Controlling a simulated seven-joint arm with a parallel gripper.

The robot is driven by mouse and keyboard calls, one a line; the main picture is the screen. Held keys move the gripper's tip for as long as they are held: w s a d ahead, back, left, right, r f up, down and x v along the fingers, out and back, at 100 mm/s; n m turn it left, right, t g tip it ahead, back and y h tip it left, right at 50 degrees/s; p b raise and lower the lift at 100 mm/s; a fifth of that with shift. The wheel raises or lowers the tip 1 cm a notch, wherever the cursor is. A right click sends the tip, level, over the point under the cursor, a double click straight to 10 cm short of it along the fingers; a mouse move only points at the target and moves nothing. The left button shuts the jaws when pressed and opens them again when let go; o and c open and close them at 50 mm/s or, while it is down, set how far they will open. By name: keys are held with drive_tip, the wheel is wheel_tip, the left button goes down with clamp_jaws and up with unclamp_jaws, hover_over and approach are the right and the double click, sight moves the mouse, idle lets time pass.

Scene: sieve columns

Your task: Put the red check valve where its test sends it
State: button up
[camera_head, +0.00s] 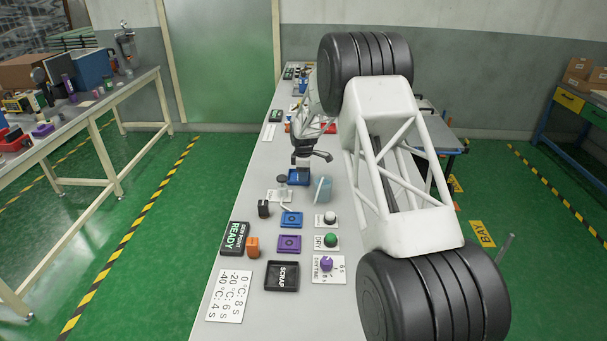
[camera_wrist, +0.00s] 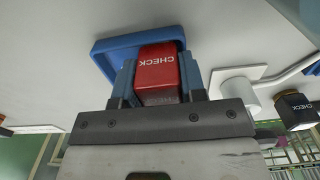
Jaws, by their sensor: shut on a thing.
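The red check valve (camera_wrist: 157,70), a block lettered CHECK, sits between the two fingers of my gripper (camera_wrist: 158,82) in the wrist view. The gripper is shut on it. A blue square tray (camera_wrist: 107,48) lies just beyond the valve in that view. I cannot tell whether the valve touches it. In the head view my gripper (camera_head: 302,164) is low over the blue tray (camera_head: 298,185), and the valve is not discernible there. Nearer on the bench are another blue tray (camera_head: 291,226), a purple tray (camera_head: 278,245) and a black SCRAP tray (camera_head: 281,288).
A sign (camera_head: 235,238) reads DEW POINT READY. A card (camera_head: 229,292) lists temperatures and seconds. An orange block (camera_head: 253,248) and black block (camera_head: 263,209) stand nearby. White (camera_head: 330,218) and green (camera_head: 330,240) buttons and a purple knob (camera_head: 326,264) line the right. A pale blue piece (camera_head: 323,191) stands near my gripper.

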drive_tip(key=shift+f, duration=0.3)
drive_tip(key=shift+f, duration=0.25)
drive_tip(key=o, duration=1)
drive_tip(key=shift+s+f, duration=0.1)
drive_tip(key=shift+f, duration=0.1)
drive_tip(key=shift+o, duration=0.2)
drive_tip(key=shift+s+f, duration=0.15)
drive_tip(key=shift+f, duration=0.05)
drive_tip(key=shift+s+f, duration=0.1)
drive_tip(key=shift+f, duration=0.05)
wheel_tip(320, 180, up, 14)
drive_tip(key=shift+w+r, duration=0.2)
drive_tip(key=shift+w, duration=0.15)
drive_tip(key=shift+d+r, duration=0.1)
